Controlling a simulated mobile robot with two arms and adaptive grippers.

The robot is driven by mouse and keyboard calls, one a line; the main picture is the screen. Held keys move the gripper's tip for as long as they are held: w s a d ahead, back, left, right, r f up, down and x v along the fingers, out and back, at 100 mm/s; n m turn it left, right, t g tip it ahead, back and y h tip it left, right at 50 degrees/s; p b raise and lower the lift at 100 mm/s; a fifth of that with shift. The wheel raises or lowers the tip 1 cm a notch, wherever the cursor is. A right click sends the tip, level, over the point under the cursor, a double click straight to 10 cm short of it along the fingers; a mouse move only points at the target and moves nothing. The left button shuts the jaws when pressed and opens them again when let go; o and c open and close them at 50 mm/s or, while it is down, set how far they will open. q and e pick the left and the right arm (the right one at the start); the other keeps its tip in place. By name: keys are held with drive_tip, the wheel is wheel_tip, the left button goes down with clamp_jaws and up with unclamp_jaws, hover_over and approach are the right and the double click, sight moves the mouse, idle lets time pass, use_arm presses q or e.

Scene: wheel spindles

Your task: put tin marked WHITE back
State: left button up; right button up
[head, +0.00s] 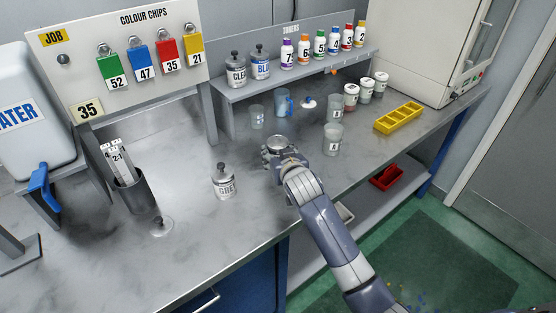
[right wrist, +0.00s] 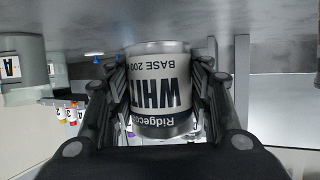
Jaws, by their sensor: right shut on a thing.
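The WHITE tin (right wrist: 162,90) is between the fingers of my right gripper (right wrist: 160,100), its label facing the wrist camera. In the head view only the grey top of the tin (head: 278,142) shows above my right gripper (head: 280,155); the hand hides the rest. The gripper is shut on it, over the middle of the worktop, in front of the raised shelf (head: 225,97). On the shelf's left part stand tins marked CLE (head: 235,72) and BLU (head: 260,64). A tin marked GRE (head: 224,184) stands on the worktop. My left gripper is not in view.
Numbered bottles (head: 304,50) line the shelf. Cups (head: 257,117), a blue jug (head: 284,102), a clear beaker (head: 333,138) and white-lidded pots (head: 366,90) stand nearby. A yellow tray (head: 398,118) is at right. A small lid-like disc (head: 160,226) lies front left.

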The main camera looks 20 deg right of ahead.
drive_tip(key=shift+w+d, duration=0.1)
drive_tip(key=shift+w, duration=0.2)
wheel_tip(320, 180, down, 3)
drive_tip(key=shift+p, duration=0.3)
drive_tip(key=shift+f, duration=0.45)
drive_tip(key=o, duration=1.2)
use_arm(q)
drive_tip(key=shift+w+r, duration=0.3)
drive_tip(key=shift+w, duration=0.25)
use_arm(e)
drive_tip(key=shift+s+r, duration=0.15)
drive_tip(key=shift+r, duration=0.05)
use_arm(q)
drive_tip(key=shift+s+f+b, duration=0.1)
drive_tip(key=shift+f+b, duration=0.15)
drive_tip(key=shift+b, duration=0.05)
use_arm(e)
drive_tip(key=v, duration=1.1)
drive_tip(key=shift+s+r, duration=0.2)
drive_tip(key=shift+s, duration=0.15)
